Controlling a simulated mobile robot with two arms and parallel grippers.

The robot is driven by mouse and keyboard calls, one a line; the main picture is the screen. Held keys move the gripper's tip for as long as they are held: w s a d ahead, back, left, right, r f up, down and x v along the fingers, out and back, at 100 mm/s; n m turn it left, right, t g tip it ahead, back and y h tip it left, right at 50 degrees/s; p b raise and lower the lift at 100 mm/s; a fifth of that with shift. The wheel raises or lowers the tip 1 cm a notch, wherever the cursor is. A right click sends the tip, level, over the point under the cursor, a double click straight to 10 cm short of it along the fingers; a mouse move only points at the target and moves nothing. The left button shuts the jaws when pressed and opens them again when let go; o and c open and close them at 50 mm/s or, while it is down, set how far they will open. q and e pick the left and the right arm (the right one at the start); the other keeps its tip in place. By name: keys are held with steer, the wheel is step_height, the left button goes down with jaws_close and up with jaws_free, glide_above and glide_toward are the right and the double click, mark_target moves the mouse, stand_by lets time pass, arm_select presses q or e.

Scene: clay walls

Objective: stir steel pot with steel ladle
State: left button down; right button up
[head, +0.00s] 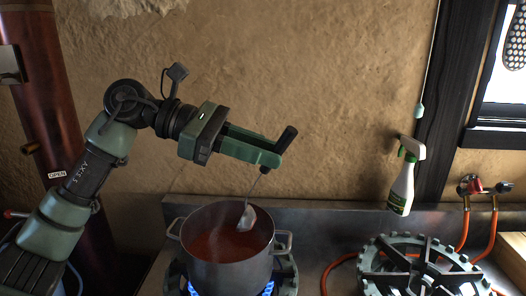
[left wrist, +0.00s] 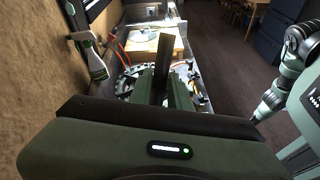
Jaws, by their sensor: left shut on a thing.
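My left gripper (head: 268,158) is shut on the dark handle of the steel ladle (head: 288,137) above the steel pot (head: 228,273). In the left wrist view the handle (left wrist: 162,68) stands up between the gripper's fingers. The thin shaft slants down to the left, and the pale ladle head is inside the pot's mouth, over the red soup; its lower end seems to meet the soup. The pot has two side handles and sits on a burner with blue flames.
A second burner (head: 415,268) without a pot is to the right, with orange hoses beside it. A spray bottle (head: 402,185) stands at the wall behind it. The clay wall (head: 320,110) is close behind the stove. A red-brown pipe (head: 45,85) stands at left.

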arm_select(q)
step_height(320, 180, up, 5)
steer(key=p, duration=0.3)
steer(key=shift+d+p, duration=0.1)
steer(key=shift+p, duration=0.25)
stand_by(0.8)
